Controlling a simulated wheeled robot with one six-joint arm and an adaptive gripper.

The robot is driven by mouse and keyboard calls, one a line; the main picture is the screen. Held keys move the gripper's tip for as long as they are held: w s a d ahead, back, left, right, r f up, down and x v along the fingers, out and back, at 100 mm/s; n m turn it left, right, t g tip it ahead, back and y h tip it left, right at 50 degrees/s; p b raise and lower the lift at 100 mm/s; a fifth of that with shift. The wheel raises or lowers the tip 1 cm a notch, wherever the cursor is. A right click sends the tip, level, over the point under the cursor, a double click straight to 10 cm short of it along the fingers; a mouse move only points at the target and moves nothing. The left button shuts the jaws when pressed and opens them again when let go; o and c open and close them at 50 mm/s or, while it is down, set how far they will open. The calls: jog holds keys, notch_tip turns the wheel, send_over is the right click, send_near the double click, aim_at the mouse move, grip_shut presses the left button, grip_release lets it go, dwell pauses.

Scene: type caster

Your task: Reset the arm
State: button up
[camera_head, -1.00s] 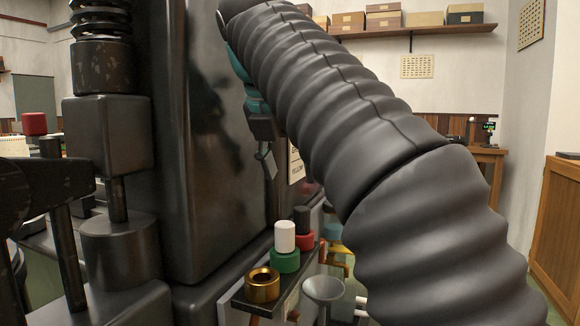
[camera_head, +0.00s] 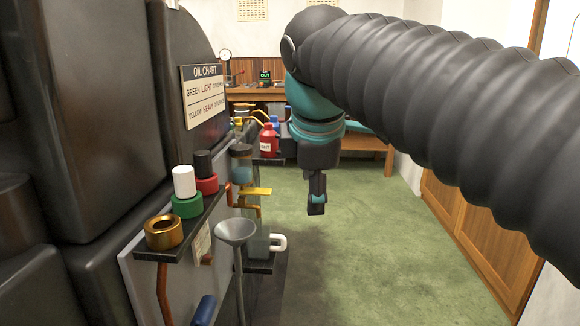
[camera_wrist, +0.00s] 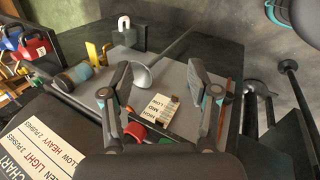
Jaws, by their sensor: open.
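My arm, in a black ribbed sleeve, crosses the right of the head view and ends in a teal and dark wrist. My gripper (camera_head: 316,205) hangs pointing down over the green floor, right of the machine and touching nothing there. In the wrist view my gripper (camera_wrist: 164,92) shows two fingers spread well apart, with nothing held between them. A small printed label (camera_wrist: 160,106) and the grey machine panel lie beyond the fingers in that view.
The dark machine (camera_head: 105,100) fills the left, with an oil chart (camera_head: 204,95). Its shelf holds a brass ring (camera_head: 163,232), green cap (camera_head: 187,206) and red cap (camera_head: 206,184). A grey funnel (camera_head: 236,232) stands beside it. Green floor (camera_head: 370,240) is clear; wooden cabinets (camera_head: 480,225) line the right.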

jog(key=s+d+f+m, duration=0.4)
jog(key=f+m, duration=0.2)
jog(key=f, duration=0.2)
jog(key=s+d+f+m, duration=0.4)
jog(key=s+f+m, duration=0.1)
jog(key=f+m, duration=0.1)
jog(key=s+d+f+m, duration=0.4)
jog(key=s+f+m, duration=0.1)
jog(key=f, duration=0.4)
jog(key=shift+f+m, duration=0.35)
jog(key=shift+m, duration=0.45)
